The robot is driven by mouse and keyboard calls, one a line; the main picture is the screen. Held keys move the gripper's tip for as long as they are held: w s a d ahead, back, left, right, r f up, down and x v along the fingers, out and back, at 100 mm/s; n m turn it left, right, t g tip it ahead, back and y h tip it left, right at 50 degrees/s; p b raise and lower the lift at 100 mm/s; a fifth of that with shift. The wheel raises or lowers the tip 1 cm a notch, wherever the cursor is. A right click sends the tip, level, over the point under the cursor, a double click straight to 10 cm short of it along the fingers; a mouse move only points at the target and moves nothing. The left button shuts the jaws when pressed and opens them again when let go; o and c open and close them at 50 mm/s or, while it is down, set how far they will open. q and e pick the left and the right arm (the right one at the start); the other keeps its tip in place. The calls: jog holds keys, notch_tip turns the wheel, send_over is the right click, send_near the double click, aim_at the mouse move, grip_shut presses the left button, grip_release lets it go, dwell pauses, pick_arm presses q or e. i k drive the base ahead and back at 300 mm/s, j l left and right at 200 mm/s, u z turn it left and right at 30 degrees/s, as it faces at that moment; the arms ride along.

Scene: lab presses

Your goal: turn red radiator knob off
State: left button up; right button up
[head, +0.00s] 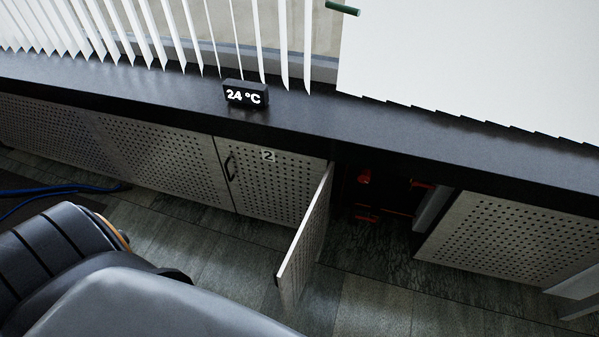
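A red knob (364,177) shows inside a dark cabinet opening below the black sill, right of the middle. Red-orange pipes (370,214) lie below and beside it. The opening's perforated door (306,240) stands swung outward on the left side of the opening. The knob's setting is too small and dark to tell. Neither of my grippers is in view.
A black sill (180,95) runs across, with a display (245,95) reading 24 °C on it. A closed perforated door (268,180) marked 2 is left of the opening. White blinds (460,70) hang behind. A blue cable (60,189) lies at left. Floor (375,300) before the opening is clear.

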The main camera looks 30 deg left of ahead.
aim_at(364, 175)
jog(key=j+z, duration=0.1)
jog(key=j, duration=0.3)
jog(key=k+j+z, duration=0.1)
jog(key=j, duration=0.3)
jog(key=k+j+z, duration=0.1)
jog(key=j, duration=0.3)
jog(key=k+j+z, duration=0.1)
jog(key=j, duration=0.3)
jog(key=k+j+z, duration=0.1)
jog(key=j, duration=0.3)
